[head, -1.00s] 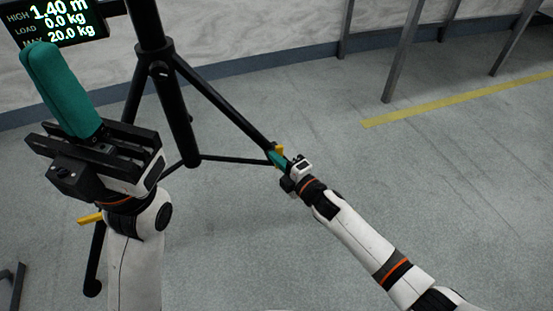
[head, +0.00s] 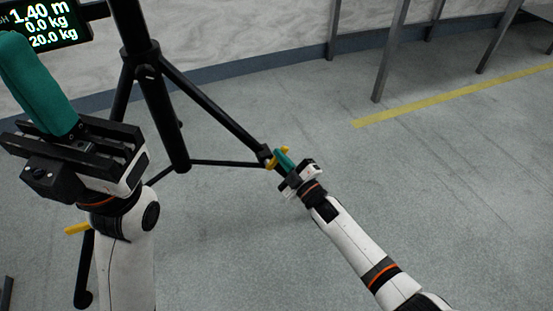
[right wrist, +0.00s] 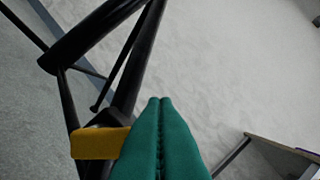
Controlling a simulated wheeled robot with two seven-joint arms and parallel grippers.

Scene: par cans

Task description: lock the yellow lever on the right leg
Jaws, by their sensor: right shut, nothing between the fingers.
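The yellow lever on the right leg (head: 270,162) sits on a clamp low on the black right leg (head: 215,108) of the stand. It also shows in the right wrist view (right wrist: 98,144), lying across the leg. My right gripper (head: 281,154) is right beside the lever, its teal fingers pressed together and empty. In the right wrist view the shut fingers (right wrist: 160,103) stand just right of the lever's end; I cannot tell whether they touch it. My left gripper (head: 22,60), with teal fingers, is raised at the left, away from the right leg; its opening cannot be judged.
Another yellow lever (head: 77,228) shows on the left leg, partly behind my left arm. A display (head: 45,25) is at the upper left. Grey table legs (head: 392,55) and a yellow floor line (head: 450,95) are at the back right. The floor right of the stand is clear.

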